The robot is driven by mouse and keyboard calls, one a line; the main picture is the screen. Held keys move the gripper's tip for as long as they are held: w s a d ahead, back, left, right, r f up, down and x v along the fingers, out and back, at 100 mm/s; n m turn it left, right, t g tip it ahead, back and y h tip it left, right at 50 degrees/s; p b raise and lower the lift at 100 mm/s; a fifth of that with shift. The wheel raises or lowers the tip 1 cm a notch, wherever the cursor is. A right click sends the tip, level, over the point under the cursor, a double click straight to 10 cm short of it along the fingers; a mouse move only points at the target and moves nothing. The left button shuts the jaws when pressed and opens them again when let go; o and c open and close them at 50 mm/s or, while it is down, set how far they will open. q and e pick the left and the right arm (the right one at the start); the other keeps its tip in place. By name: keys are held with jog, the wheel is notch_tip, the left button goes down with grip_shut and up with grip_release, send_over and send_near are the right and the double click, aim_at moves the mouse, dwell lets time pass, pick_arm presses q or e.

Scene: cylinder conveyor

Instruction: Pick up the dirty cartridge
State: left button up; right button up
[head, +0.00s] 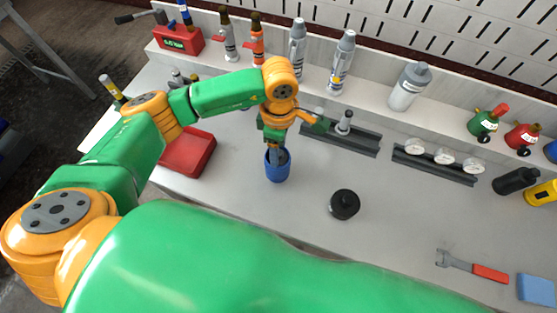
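A blue cylindrical container (277,172) stands on the grey work surface near the middle. My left gripper (275,152) points down at its open top, with its fingertips at or inside the mouth. I cannot tell whether the fingers are open or shut. The inside of the container is dark and partly hidden by the gripper, and no cartridge can be clearly made out there. A black round part (344,204), like a cap with a knob, lies on the surface to the right. My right gripper is not in view.
A red tray (188,153) lies left of the container. Dark racks (340,136) lie behind, one holding gauges (444,156). Bottles (409,87) line the back ledge. A red-handled wrench (472,266) and blue block (537,289) lie front right. The surface right of the cap is clear.

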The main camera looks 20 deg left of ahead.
pick_arm(q)
jog(key=shift+s+r, duration=0.1)
grip_shut()
dwell(1.1)
